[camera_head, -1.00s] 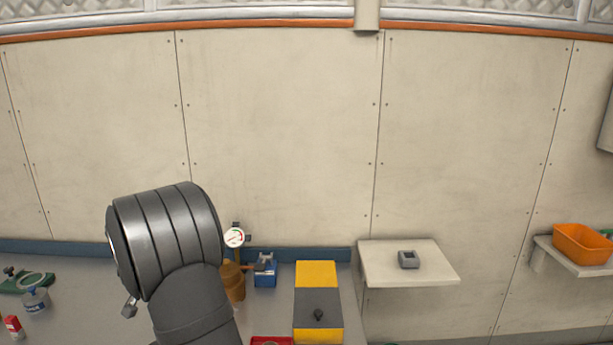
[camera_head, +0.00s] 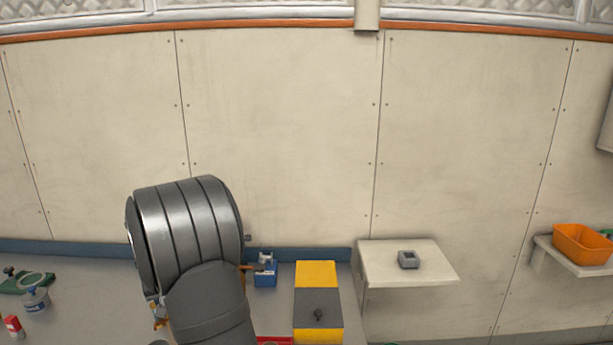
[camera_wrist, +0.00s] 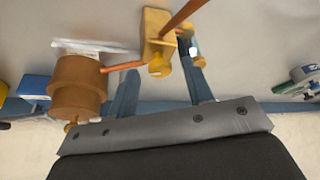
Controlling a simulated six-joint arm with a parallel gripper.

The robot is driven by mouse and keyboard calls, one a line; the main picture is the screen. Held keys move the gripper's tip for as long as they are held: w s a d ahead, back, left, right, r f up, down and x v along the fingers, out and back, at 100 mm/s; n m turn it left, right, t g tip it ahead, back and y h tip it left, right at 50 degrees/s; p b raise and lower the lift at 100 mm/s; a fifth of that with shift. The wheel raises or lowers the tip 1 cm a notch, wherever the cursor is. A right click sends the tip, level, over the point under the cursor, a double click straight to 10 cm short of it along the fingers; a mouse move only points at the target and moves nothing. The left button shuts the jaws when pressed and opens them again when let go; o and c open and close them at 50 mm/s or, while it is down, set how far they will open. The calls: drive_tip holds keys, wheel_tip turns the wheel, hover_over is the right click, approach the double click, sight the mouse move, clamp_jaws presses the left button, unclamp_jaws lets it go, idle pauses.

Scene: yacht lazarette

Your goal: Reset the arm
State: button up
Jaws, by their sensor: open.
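My gripper (camera_wrist: 160,72) shows in the wrist view with two blue-grey fingers spread apart. A brass block fitting (camera_wrist: 154,32) with copper-coloured pipes shows between and beyond the fingers. I cannot tell whether they touch it. A brass cylinder (camera_wrist: 78,85) stands just left of the fingers. In the head view my dark arm covers most of this fixture and hides the gripper's fingers.
A blue box (camera_head: 265,272) and a yellow-and-grey block (camera_head: 318,297) are right of my arm. A white shelf (camera_head: 420,268) holds a small grey device (camera_head: 408,260). An orange bin (camera_head: 580,243) is far right.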

drive_tip(key=shift+d+n+g+y, duration=0.1)
drive_tip(key=shift+n+g+y, duration=0.3)
drive_tip(key=shift+n, duration=0.9)
